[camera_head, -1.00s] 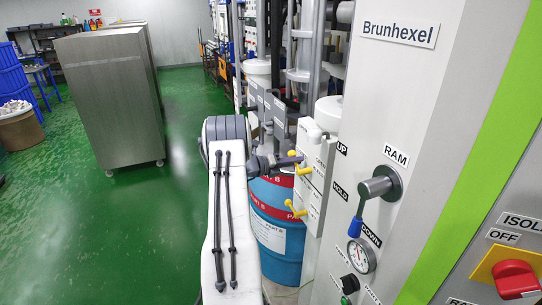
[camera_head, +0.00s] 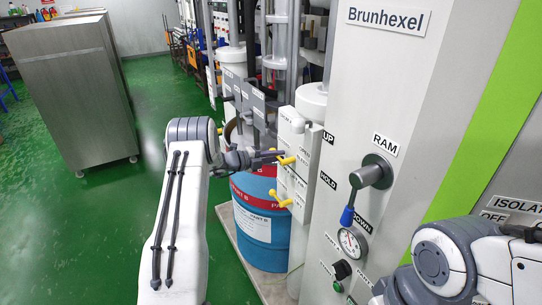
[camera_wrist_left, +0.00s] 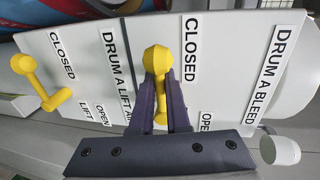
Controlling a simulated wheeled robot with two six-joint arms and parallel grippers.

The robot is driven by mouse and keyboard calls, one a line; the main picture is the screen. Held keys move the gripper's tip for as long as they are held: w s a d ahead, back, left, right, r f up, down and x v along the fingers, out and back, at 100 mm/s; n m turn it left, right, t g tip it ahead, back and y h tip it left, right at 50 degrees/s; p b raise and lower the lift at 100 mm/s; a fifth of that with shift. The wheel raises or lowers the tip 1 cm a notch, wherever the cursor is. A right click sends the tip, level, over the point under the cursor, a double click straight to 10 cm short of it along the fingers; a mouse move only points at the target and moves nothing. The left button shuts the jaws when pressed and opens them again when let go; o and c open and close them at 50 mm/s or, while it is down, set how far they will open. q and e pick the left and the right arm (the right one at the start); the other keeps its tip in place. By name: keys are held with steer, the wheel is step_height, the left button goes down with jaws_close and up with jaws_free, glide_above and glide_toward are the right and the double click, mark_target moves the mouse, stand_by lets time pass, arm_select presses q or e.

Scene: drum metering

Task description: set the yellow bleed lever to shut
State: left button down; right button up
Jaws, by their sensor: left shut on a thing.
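The yellow bleed lever (camera_wrist_left: 158,88) is in the middle of the left wrist view, on a white panel (camera_wrist_left: 222,60) beside the label DRUM A BLEED, between CLOSED and OPEN labels. My left gripper (camera_wrist_left: 161,112) is shut on it, one dark finger on each side. In the head view my left gripper (camera_head: 270,157) reaches the upper yellow lever (camera_head: 287,161) from the left. The fingers hide part of the lever, and its exact setting is hard to tell. My right arm shows at the lower right of the head view; its gripper is not visible.
A second yellow lever (camera_wrist_left: 44,92), by the DRUM A LIFT AIR label, is to the left; it also shows lower in the head view (camera_head: 279,199). A blue drum (camera_head: 254,226) stands below. The RAM handle (camera_head: 369,175) and gauge (camera_head: 352,242) are at right.

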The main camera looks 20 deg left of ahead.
arm_select(q)
steer(key=shift+a, duration=0.1)
steer(key=c, duration=0.9)
jaws_free()
steer(key=b+v, duration=0.4)
steer(key=v, duration=0.6)
steer(key=shift+s, duration=0.2)
steer(key=shift+a, duration=0.15)
